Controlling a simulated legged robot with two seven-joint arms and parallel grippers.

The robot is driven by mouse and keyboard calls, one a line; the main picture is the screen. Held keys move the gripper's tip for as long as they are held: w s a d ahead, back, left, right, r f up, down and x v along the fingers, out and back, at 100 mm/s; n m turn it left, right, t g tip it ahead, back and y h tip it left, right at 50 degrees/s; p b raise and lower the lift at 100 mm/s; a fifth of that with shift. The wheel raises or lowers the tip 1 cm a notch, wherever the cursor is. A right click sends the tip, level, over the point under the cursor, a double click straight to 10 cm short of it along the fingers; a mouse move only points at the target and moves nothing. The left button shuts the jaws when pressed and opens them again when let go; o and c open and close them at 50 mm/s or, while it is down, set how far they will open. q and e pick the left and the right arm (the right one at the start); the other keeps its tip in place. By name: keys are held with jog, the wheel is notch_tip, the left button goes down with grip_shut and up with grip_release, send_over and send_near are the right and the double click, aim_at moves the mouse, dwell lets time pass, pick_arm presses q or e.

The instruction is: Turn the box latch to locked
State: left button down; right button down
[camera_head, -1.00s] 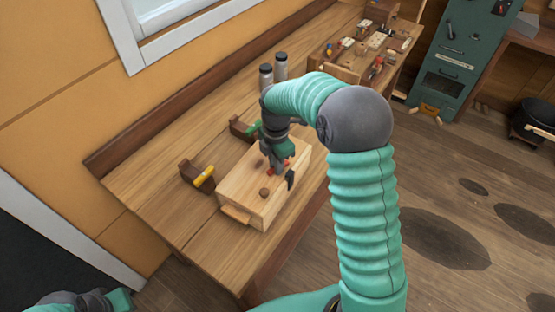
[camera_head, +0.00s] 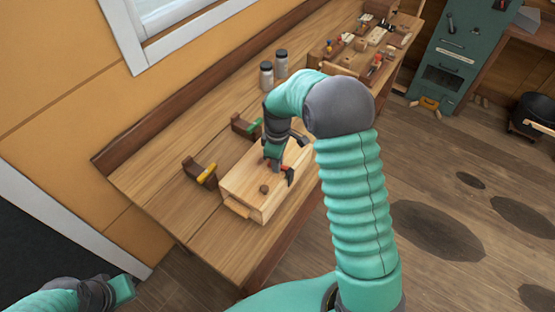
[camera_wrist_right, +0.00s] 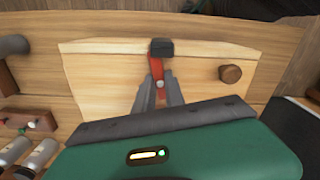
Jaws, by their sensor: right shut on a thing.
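The wooden box (camera_head: 243,187) stands on the bench, and its pale lid fills the middle of the right wrist view (camera_wrist_right: 100,66). The red latch (camera_wrist_right: 157,72) lies on the lid and runs to a black catch (camera_wrist_right: 161,48) at the lid's edge. The black catch also shows in the head view (camera_head: 290,175). My right gripper (camera_wrist_right: 160,88) is shut on the red latch, with a finger on each side of it. A round wooden knob (camera_wrist_right: 230,73) sits on the lid. My left gripper (camera_head: 122,291) is at the lower left, away from the bench; its fingers are unclear.
Two wooden blocks with a yellow handle (camera_head: 206,173) and a green handle (camera_head: 254,126) stand behind the box. Two grey bottles (camera_head: 266,75) stand farther along. A tool tray (camera_head: 345,66) is at the far end. The bench's near left is clear.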

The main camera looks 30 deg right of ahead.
jog(key=shift+m+p, duration=0.4)
jog(key=shift+m, duration=1.1)
jog(key=shift+d, duration=0.1)
jog(key=c, duration=1.4)
grip_release()
notch_tip(320, 180, up, 17)
jog(key=b, duration=0.1)
jog(key=shift+f, duration=0.1)
